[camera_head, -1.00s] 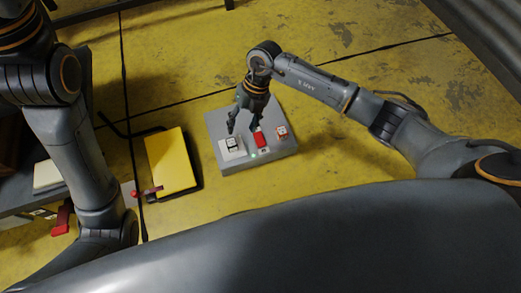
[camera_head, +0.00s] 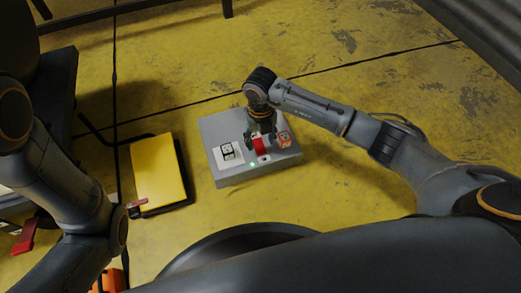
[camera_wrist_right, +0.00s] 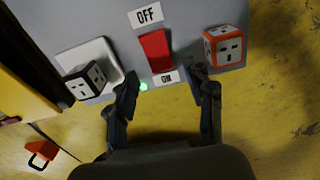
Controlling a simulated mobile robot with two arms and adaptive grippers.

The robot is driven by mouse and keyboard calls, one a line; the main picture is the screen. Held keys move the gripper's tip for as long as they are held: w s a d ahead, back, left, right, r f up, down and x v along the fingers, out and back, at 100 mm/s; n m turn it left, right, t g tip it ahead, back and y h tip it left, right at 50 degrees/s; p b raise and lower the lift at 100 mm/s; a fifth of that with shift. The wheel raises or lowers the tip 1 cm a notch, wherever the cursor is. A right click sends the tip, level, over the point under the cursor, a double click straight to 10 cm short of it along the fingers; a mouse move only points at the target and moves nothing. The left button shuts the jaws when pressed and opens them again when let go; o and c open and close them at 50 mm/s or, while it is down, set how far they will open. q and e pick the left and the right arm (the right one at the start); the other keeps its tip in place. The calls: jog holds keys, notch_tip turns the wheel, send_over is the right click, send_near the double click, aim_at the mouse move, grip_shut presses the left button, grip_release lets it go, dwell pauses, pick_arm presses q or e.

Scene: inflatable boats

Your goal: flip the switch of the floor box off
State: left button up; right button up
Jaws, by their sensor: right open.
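The grey floor box (camera_head: 228,176) lies on the yellow floor. Its red switch (camera_head: 258,146) is in the middle of its top. In the right wrist view, the red switch (camera_wrist_right: 156,50) sits between an OFF label (camera_wrist_right: 146,15) and an ON label (camera_wrist_right: 165,78). A green light (camera_wrist_right: 143,86) glows beside the ON label. I cannot tell which end of the switch is pressed in. My right gripper (camera_wrist_right: 163,82) is open and empty, its fingers on either side of the ON label near the switch; contact is unclear.
A black-and-white socket cube (camera_head: 227,150) and an orange-and-white one (camera_head: 283,140) are on the box, flanking the switch. A yellow panel with a black frame (camera_head: 158,172) lies left of the box. The floor behind the box is clear.

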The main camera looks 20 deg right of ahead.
aim_at(260, 148)
jog(key=shift+f+b, duration=0.7)
jog(key=shift+f, duration=0.85)
grip_shut()
jog(key=shift+w+r+g+p, duration=0.2)
jog(key=shift+w+g+p, duration=0.05)
jog(key=shift+g+p, duration=0.45)
jog(key=shift+w+f+g, duration=0.1)
jog(key=shift+w+g, duration=0.1)
jog(key=shift+g, duration=0.5)
grip_release()
